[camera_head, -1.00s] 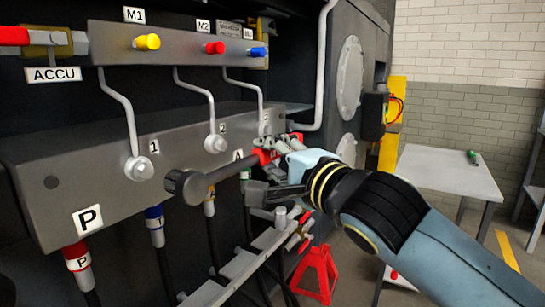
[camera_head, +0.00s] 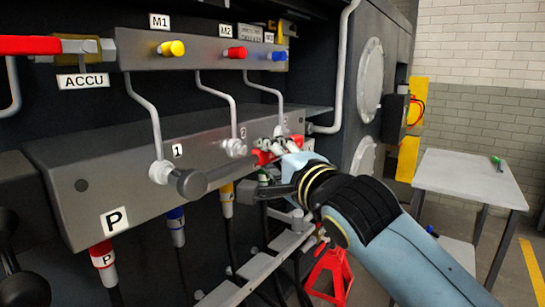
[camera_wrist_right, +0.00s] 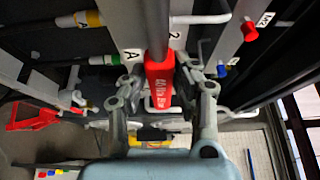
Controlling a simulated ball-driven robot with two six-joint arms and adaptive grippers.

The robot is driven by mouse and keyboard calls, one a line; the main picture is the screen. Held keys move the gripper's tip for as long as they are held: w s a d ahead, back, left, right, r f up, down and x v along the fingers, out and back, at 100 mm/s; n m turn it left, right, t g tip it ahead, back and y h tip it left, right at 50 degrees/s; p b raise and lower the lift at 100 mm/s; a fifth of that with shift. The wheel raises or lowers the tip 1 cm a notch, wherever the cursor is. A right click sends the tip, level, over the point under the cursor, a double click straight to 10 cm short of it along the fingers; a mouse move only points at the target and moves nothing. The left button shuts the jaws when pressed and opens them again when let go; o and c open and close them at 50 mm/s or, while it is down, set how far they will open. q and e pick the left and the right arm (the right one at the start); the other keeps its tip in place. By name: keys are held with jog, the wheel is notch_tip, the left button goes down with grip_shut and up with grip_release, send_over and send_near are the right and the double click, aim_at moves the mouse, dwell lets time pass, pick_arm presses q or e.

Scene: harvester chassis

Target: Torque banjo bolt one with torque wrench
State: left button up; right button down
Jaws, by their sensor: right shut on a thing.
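Banjo bolt one (camera_head: 160,172) is a pale round fitting at the lower end of a bent grey pipe, left of label 1 on the grey block's front. The torque wrench has a dark round head (camera_head: 188,183), a grey shaft and a red handle (camera_wrist_right: 160,90). Its head overlaps the bolt's right side in the head view; I cannot tell whether they touch. My right gripper (camera_wrist_right: 163,78) is shut on the red handle, one finger on each side, and holds the wrench in front of the block. It also shows in the head view (camera_head: 277,160). My left gripper is not in view.
Two further pipes end at fittings to the right, one of them (camera_head: 233,147) near label 2. Hoses with coloured collars (camera_head: 102,254) hang under the block. A red jack stand (camera_head: 330,274) stands below my right arm. A grey table (camera_head: 470,176) is at the right.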

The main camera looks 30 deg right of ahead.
jog(key=shift+w+a+r, duration=0.1)
jog(key=shift+w, duration=0.2)
dwell(0.4)
jog(key=shift+w+a, duration=0.25)
jog(key=shift+w, duration=0.45)
notch_tip(320, 180, down, 3)
jog(key=shift+a+r+m+g, duration=0.15)
jog(key=shift+m+g, duration=0.25)
jog(key=shift+m, duration=0.6)
jog(key=shift+s+a+f+m+g+p, duration=0.1)
jog(key=shift+a+f+m+g+p, duration=0.15)
jog(key=shift+f+m, duration=0.35)
jog(key=shift+s+a+f+m+g+p, duration=0.15)
jog(key=shift+f+m+g+p, duration=0.15)
jog(key=shift+f, duration=0.6)
jog(key=shift+w, duration=0.1)
